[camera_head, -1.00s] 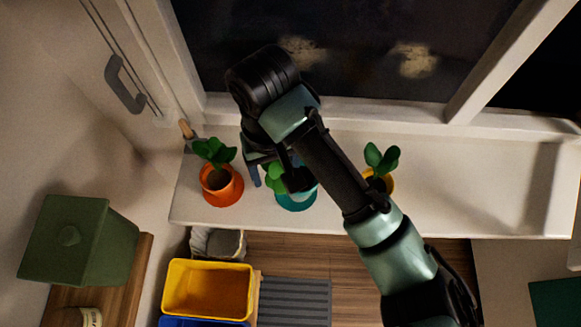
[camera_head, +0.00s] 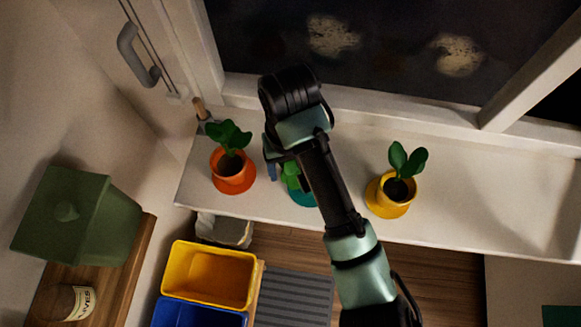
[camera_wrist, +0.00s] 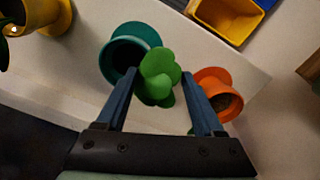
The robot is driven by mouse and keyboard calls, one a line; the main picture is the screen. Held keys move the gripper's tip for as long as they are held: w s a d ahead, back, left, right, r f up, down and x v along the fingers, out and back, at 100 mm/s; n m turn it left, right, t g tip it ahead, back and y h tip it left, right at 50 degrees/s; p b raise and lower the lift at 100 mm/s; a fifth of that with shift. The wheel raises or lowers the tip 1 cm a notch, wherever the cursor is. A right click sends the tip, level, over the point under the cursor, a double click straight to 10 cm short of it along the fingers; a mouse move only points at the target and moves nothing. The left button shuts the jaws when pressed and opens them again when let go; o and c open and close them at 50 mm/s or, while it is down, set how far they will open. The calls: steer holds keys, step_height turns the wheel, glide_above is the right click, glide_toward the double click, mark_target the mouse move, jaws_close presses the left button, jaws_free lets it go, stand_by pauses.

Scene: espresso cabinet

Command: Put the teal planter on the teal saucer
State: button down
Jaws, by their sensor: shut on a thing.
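The teal planter (camera_wrist: 118,62), with a bright green plant (camera_wrist: 158,75), stands on the white sill. The teal saucer (camera_wrist: 140,34) shows as a disc past its rim in the wrist view; whether the planter is fully seated on it I cannot tell. In the head view my arm hides most of the planter, and only a teal part (camera_head: 303,198) and some leaves show. My gripper (camera_wrist: 158,73) is shut on the teal planter, its blue fingers either side of the plant. The left fingertip overlaps the planter's opening. The exact contact is hidden behind the leaves.
An orange planter (camera_head: 233,177) stands close to the left, and a yellow planter (camera_head: 391,197) to the right. A window is behind the sill. Yellow (camera_head: 210,275) and blue (camera_head: 200,313) bins are below the front edge. The sill right of the yellow planter is clear.

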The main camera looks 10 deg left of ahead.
steer(key=shift+f, duration=0.3)
jaws_free()
step_height(320, 180, up, 11)
steer(key=p, duration=0.4)
steer(key=shift+f, duration=0.1)
steer(key=shift+a+r+p, duration=0.1)
steer(key=shift+r+p, duration=0.2)
steer(key=shift+r, duration=0.45)
